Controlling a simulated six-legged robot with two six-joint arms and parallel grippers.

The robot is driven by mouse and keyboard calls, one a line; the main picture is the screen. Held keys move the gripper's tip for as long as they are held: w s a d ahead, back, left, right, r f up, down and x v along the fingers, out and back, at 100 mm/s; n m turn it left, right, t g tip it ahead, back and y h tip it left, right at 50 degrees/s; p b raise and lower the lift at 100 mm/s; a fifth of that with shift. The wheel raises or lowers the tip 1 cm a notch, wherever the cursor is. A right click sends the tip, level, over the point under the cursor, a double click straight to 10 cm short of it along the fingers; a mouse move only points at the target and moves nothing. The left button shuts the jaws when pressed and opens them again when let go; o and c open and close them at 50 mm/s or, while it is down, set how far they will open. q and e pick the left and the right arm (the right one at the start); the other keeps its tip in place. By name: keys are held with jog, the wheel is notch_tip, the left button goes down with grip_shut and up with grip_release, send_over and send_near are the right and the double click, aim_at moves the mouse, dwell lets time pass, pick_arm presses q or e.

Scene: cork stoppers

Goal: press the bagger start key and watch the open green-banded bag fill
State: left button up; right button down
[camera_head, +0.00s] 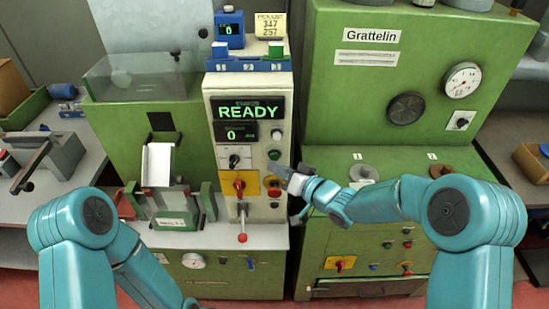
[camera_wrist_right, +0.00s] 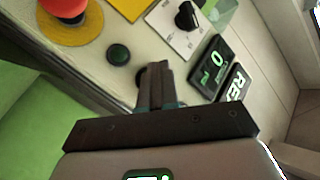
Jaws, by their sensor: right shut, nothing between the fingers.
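The bagger's front panel (camera_head: 223,95) stands in the middle of the head view, its display (camera_head: 248,110) reading READY and the counter (camera_head: 237,132) below it reading 0. My right gripper (camera_head: 284,174) is at the panel's right-hand column of keys, shut and empty. A green key (camera_head: 274,155) sits just above it. In the wrist view the shut fingers (camera_wrist_right: 153,75) point at the panel beside a dark green key (camera_wrist_right: 118,54); contact cannot be told. I cannot tell which key is start. The clear bag (camera_head: 170,204) stands under the white chute (camera_head: 157,165), between green holders. My left gripper is out of view.
A red knob on a yellow plate (camera_head: 239,184) and a red-tipped lever (camera_head: 242,238) stand out from the panel left of my right gripper. The green Grattelin machine (camera_head: 330,100) fills the right side. Side tables flank both machines.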

jog(key=shift+w, duration=0.2)
jog(key=shift+w, duration=0.4)
dwell(0.6)
dwell(0.4)
jog(key=shift+s+b, duration=0.45)
jog(key=shift+s, duration=0.4)
jog(key=s+b, duration=0.2)
jog(key=s, duration=0.3)
dwell(0.5)
